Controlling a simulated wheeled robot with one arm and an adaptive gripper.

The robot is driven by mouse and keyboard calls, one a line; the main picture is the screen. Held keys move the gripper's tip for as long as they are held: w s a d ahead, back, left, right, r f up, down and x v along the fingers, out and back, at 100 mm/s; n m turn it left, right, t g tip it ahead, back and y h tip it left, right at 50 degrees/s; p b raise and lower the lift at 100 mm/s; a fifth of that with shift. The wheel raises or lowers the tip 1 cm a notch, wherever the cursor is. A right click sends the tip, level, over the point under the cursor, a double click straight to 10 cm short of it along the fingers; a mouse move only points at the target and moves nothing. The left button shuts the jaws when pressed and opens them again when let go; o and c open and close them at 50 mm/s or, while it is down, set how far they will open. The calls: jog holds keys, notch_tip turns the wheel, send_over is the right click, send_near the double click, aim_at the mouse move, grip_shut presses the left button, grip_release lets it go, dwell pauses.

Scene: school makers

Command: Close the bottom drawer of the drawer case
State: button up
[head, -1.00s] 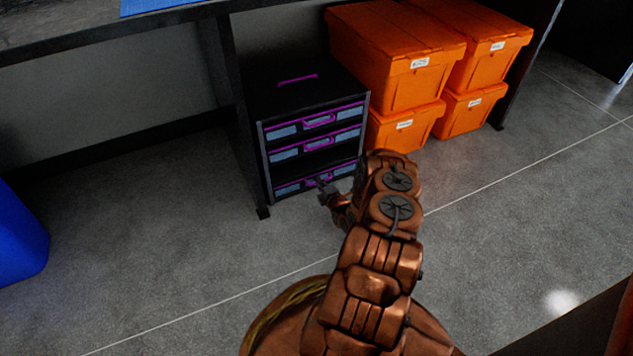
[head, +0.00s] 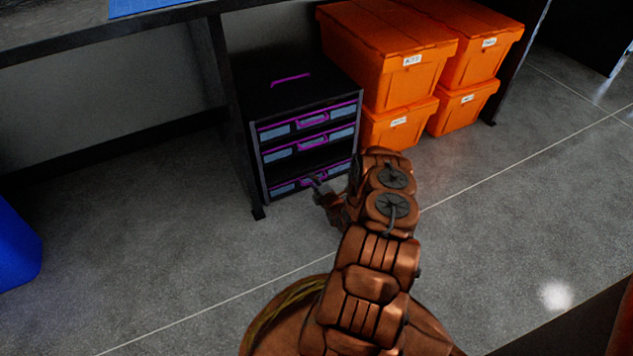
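The drawer case (head: 305,130) is black with purple trim and stands on the floor under the workbench. Its two upper drawers show purple handles and pale label fronts. The bottom drawer (head: 285,188) has a purple-edged front low on the case, with a dark gap above it. I cannot tell from this angle how far it stands out. My gripper (head: 316,186) is at the bottom drawer's front, close to its handle, and hides part of it. Whether it touches the handle is too small to tell, as is the state of its fingers.
Orange lidded bins (head: 385,55) are stacked right of the case. A dark table leg (head: 236,120) stands just left of it. A blue container (head: 15,240) is at the far left. The grey floor (head: 160,245) in front is clear.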

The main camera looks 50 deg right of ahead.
jog(key=v, duration=1.2)
jog(key=shift+w+f, duration=0.1)
jog(key=shift+f, duration=0.05)
